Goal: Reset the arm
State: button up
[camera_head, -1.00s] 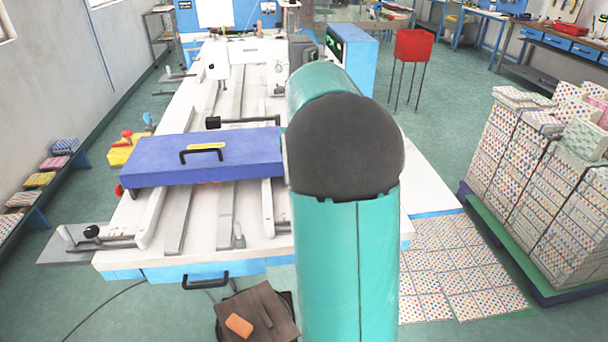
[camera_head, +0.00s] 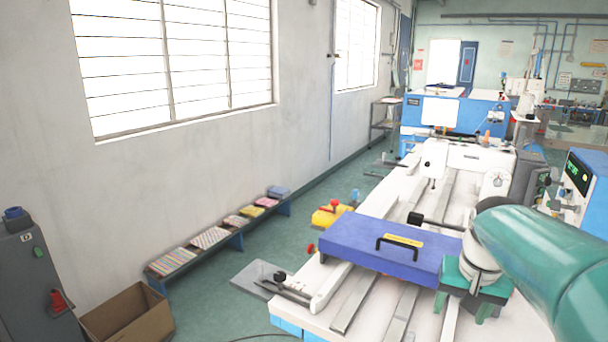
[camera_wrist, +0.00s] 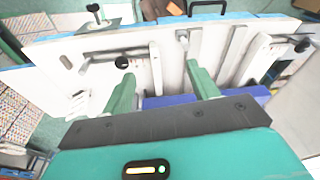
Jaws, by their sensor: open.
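My gripper (camera_head: 463,306) is open and empty at the right end of the blue cover in the head view. Its two green fingers point down, and I cannot tell whether they touch the cover. The wrist view shows the fingers (camera_wrist: 163,88) spread apart with nothing between them, above the machine's white bed. The blue cover (camera_head: 350,242), with a black handle (camera_head: 399,243), lies across the sewing machine's white bed (camera_head: 350,305). A blue strip of the cover (camera_wrist: 165,101) shows beyond the gripper's dark base in the wrist view.
A grey wall with windows runs along the left. A low bench (camera_head: 228,238) with folded fabrics stands by it, with an open cardboard box (camera_head: 128,318) near a grey cabinet (camera_head: 38,275). A control box (camera_head: 580,185) stands right.

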jog(key=s+a+f+n+t, duration=0.2)
jog(key=s+a+n, duration=0.3)
jog(key=s+a, duration=0.7)
jog(key=a+t, duration=0.1)
jog(key=a, duration=0.3)
jog(key=shift+s, duration=0.35)
